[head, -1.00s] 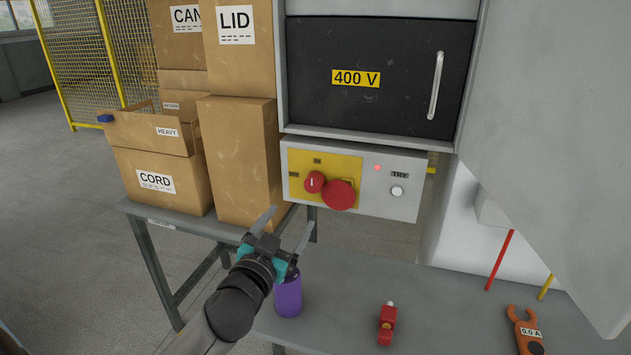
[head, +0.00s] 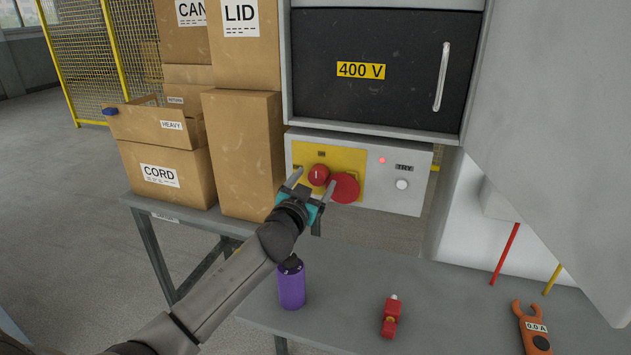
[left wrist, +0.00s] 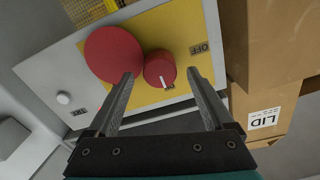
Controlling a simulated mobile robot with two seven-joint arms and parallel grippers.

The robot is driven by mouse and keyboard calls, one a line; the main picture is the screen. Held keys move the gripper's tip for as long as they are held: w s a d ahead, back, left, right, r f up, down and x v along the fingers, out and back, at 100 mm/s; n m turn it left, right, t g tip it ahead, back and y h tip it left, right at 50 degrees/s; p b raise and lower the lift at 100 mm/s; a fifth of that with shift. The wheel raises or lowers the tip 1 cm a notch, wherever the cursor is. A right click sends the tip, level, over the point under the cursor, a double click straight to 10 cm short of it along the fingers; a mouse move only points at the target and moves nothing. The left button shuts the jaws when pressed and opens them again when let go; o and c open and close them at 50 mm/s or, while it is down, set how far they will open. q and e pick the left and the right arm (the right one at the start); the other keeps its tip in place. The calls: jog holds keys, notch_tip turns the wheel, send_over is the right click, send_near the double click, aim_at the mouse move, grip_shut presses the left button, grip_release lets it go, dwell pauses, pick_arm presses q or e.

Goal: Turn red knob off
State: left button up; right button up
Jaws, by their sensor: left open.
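The small red knob (head: 318,175) sits on the yellow plate (head: 326,156) of a grey control panel. In the left wrist view, the knob (left wrist: 160,69) shows a white line pointing away from the OFF label (left wrist: 200,48). A larger red round button (head: 346,187) is beside it. My left gripper (head: 314,185) is open just in front of the panel, its fingers spread to either side of the knob in the picture. In the left wrist view, the left gripper (left wrist: 163,98) is empty, and contact with the knob cannot be told. My right gripper is not in view.
A red indicator (head: 382,160) is lit on the panel, near a white button (head: 401,185). Cardboard boxes (head: 243,150) stand close on the left. A purple bottle (head: 291,287), a red device (head: 391,318) and an orange clamp meter (head: 532,328) are on the table.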

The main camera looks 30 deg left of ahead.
pick_arm(q)
jog(key=shift+w+a, duration=0.15)
jog(key=shift+w, duration=0.45)
grip_shut()
dwell(0.4)
dwell(0.4)
